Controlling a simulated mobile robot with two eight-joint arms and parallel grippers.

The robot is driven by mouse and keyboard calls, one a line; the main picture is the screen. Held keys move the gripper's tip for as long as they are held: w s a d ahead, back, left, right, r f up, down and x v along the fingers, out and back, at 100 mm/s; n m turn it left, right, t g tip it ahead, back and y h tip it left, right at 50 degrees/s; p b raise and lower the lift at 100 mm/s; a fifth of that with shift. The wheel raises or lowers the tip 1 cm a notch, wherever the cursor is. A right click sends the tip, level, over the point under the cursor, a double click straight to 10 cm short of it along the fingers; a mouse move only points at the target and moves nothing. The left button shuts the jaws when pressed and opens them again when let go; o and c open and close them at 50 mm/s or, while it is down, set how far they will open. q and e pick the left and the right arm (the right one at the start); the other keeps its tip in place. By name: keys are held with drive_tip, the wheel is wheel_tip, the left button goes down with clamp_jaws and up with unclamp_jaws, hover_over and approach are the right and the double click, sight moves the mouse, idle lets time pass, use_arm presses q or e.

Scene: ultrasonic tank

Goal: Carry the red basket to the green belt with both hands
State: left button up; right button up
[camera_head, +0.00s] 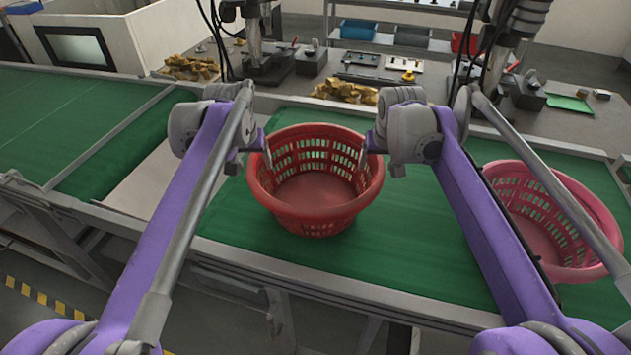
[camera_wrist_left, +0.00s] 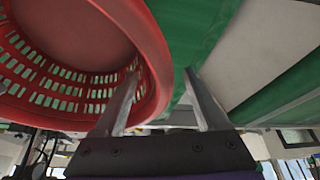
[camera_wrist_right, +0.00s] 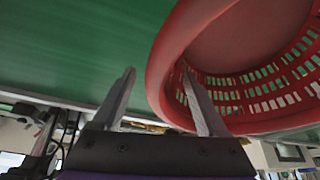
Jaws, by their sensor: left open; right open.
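The red basket (camera_head: 315,213) stands upright and empty on a stretch of green belt (camera_head: 400,255), in the middle of the head view. My left gripper (camera_head: 252,158) is open at its left rim. In the left wrist view the basket rim (camera_wrist_left: 158,60) passes between the two fingers, one inside and one outside. My right gripper (camera_head: 380,160) is open at the right rim. In the right wrist view the rim (camera_wrist_right: 160,75) likewise lies between the fingers. I cannot tell whether the fingers touch the basket.
A second, pinkish-red basket (camera_head: 550,225) stands at the right, partly behind my right arm. Another green belt section (camera_head: 120,150) lies at the left, past a pale plate (camera_head: 150,182). Behind the belt is a grey workbench (camera_head: 300,88) with brass-coloured parts and tools.

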drive_tip(key=shift+c, duration=0.2)
use_arm(q)
clamp_jaws()
use_arm(e)
clamp_jaws()
use_arm(q)
drive_tip(key=shift+r, duration=0.1)
use_arm(e)
drive_tip(key=shift+r, duration=0.1)
